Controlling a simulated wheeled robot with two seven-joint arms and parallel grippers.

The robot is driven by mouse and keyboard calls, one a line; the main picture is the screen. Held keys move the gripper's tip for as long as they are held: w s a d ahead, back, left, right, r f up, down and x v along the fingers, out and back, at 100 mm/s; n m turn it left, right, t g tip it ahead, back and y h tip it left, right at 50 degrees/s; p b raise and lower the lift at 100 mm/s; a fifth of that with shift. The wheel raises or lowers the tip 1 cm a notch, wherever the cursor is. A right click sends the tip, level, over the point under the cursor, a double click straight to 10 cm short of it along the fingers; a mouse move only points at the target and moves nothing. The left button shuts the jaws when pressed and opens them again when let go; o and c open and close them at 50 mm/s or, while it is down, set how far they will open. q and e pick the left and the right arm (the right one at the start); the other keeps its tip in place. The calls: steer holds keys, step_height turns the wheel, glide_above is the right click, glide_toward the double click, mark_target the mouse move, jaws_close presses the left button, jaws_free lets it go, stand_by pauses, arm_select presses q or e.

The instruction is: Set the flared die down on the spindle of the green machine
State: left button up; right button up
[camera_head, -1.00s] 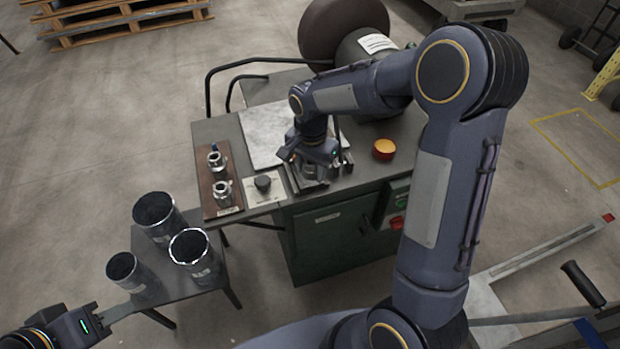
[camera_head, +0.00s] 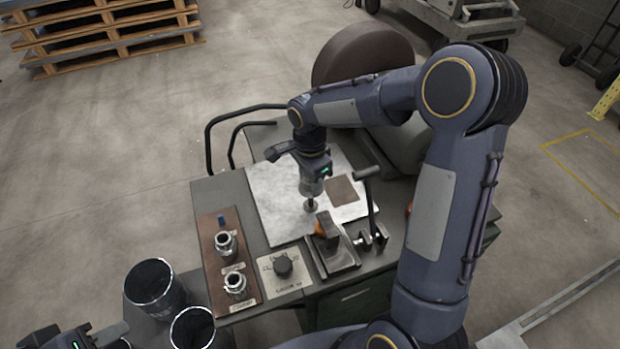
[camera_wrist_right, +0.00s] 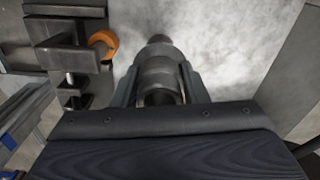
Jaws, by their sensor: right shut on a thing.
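My right gripper (camera_head: 312,172) points down over the pale sheet on the green machine's bench (camera_head: 222,188). It is shut on a grey, stepped, round metal piece, taken as the flared die (camera_wrist_right: 158,72); the fingers lie on both sides of it in the right wrist view. A small dark round end shows below the die in the head view; I cannot tell whether it is part of the die or the spindle. No spindle is clearly seen elsewhere. My left gripper (camera_head: 108,334) is at the lower left, partly cut off, and its opening is unclear.
A brown board (camera_head: 215,262) carries two metal dies (camera_head: 226,243) and a blue-topped peg. A clamp block (camera_head: 337,252) with an orange part and a lever (camera_head: 370,205) stand close right of the gripper. Open cylinders (camera_head: 153,285) stand lower left.

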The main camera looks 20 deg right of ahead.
mark_target(310, 197)
steer(key=shift+f+b, duration=2.45)
steer(key=shift+f, duration=0.8)
steer(key=shift+f+b, duration=0.3)
steer(key=o, duration=1.4)
steer(key=shift+r+p, duration=0.3)
steer(key=shift+r, duration=3.65)
steer(key=s+r+n+t+y+p, duration=0.1)
steer(key=s+r+n+t, duration=0.1)
steer(key=s+n, duration=0.3)
steer(key=s+a+r+n+t+y+p, duration=0.1)
steer(key=s+r+n, duration=0.3)
steer(key=s, duration=0.6)
steer(key=s+a+r+n+t+y+p, duration=0.1)
steer(key=s+r+n+t+p, duration=0.1)
steer(key=s+n, duration=0.3)
steer(key=shift+s+r+n+t+y, duration=0.2)
steer(key=shift+s+r, duration=0.1)
steer(key=shift+s, duration=0.6)
steer(key=shift+s+r+n+t+y, duration=0.1)
steer(key=shift+s+r+n+y, duration=0.15)
steer(key=shift+s, duration=0.6)
